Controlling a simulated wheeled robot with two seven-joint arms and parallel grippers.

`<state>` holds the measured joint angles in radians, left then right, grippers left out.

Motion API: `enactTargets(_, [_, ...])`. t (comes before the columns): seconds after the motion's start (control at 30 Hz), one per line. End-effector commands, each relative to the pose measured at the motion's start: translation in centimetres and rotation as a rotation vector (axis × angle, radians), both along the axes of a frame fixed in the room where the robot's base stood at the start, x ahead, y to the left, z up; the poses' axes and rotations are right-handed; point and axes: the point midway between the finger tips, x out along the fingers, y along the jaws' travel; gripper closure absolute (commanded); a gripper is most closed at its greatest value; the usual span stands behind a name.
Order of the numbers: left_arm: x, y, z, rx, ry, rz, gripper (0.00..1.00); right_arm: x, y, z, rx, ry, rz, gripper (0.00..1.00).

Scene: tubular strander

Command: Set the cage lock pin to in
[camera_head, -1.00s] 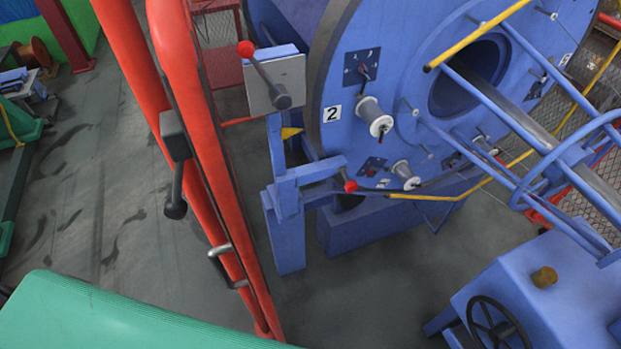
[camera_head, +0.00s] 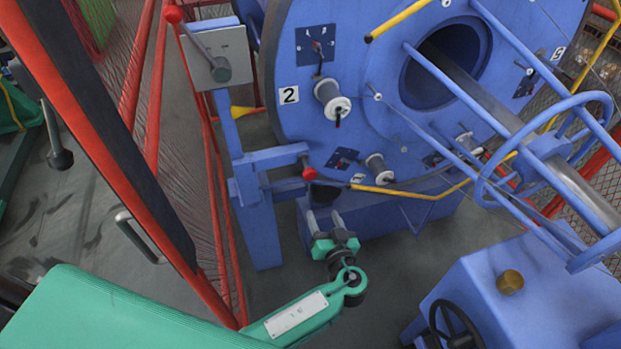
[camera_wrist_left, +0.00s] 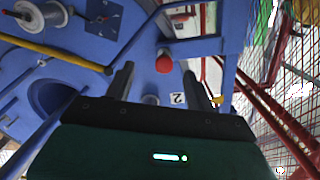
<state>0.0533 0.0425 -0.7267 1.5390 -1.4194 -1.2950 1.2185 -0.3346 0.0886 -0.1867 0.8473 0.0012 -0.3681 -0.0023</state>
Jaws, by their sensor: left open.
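The cage lock pin appears to be the red-knobbed part (camera_head: 310,173) at the end of the blue bracket (camera_head: 275,158), beside the rim of the large blue cage disc (camera_head: 290,60). Its shaft is mostly hidden, so I cannot tell its position. A red knob (camera_wrist_left: 164,63) also shows in the left wrist view, between and beyond the fingertips. My left gripper (camera_head: 325,220), green with grey fingers, is open and empty, below the red knob and apart from it. Its fingers (camera_wrist_left: 158,76) point toward the bracket. My right gripper is not in view.
A grey plate (camera_head: 220,60) with a red-knobbed lever stands upper left of the bracket. A red gate frame (camera_head: 90,140) is at left. A yellow bar (camera_head: 400,190) runs right of the knob. A blue box with a handwheel (camera_head: 455,325) is lower right.

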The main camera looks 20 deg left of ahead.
Motion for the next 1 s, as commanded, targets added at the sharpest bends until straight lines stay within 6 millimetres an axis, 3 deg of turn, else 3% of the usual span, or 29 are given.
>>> enactTargets(0.1, [0.0, -0.4, 2.8, -0.021, -0.102, 0.021, 0.45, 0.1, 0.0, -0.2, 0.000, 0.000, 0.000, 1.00])
enactTargets(0.2, [0.5, -0.1, 3.6, -0.024, -0.126, 0.027, 0.45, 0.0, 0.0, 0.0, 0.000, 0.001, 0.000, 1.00])
enactTargets(0.37, [2.5, 1.4, 3.8, -0.021, -0.125, 0.029, 0.45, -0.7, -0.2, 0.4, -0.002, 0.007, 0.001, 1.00])
enactTargets(0.7, [8.5, 5.4, 3.7, -0.021, -0.121, 0.027, 0.45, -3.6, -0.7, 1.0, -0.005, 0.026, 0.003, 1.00])
enactTargets(1.0, [11.1, 7.2, 3.4, -0.023, -0.120, 0.027, 0.45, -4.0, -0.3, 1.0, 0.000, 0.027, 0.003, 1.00])
